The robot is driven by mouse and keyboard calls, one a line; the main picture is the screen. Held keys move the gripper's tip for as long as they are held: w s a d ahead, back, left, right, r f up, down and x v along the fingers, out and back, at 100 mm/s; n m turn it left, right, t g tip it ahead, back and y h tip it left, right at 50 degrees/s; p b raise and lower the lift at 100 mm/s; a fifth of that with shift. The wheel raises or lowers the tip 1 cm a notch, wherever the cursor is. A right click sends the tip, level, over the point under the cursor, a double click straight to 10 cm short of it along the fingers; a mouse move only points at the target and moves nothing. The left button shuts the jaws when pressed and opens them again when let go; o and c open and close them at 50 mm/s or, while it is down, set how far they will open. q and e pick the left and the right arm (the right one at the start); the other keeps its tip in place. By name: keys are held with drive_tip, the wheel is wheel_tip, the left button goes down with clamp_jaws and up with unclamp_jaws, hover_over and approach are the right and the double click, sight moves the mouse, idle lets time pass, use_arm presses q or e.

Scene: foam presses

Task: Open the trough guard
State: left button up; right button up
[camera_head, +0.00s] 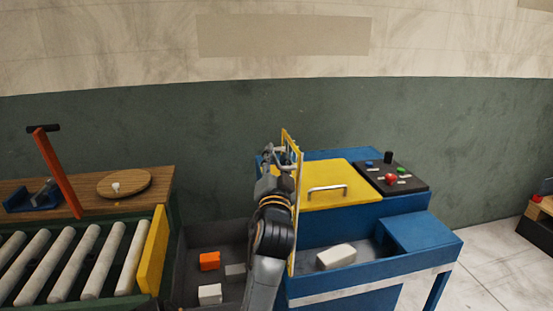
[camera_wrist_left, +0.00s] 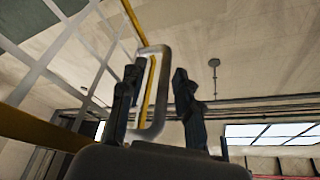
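The trough guard (camera_head: 298,212) is a yellow frame, seen nearly edge-on and standing upright at the left end of the blue press's trough. In the left wrist view its yellow frame and mesh (camera_wrist_left: 92,60) fill the left side. A grey looped handle (camera_wrist_left: 160,92) shows between the fingers there. My left gripper (camera_head: 280,158) is at the upper part of the guard; in the wrist view its dark fingers (camera_wrist_left: 160,100) stand apart around the handle, with a gap on the right. Whether the left finger touches the handle is unclear. My right gripper is out of view.
The trough (camera_head: 375,270) holds a white block (camera_head: 336,257). A yellow lid (camera_head: 325,196) with a metal handle and a button panel (camera_head: 391,177) sit behind. At left are a grey bin (camera_head: 190,240) with several blocks and a roller conveyor (camera_head: 75,262).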

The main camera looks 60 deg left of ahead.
use_arm(q)
drive_tip(key=v, duration=0.7)
drive_tip(key=shift+d, duration=0.2)
drive_tip(key=shift+s, duration=0.15)
drive_tip(key=shift+f, duration=0.15)
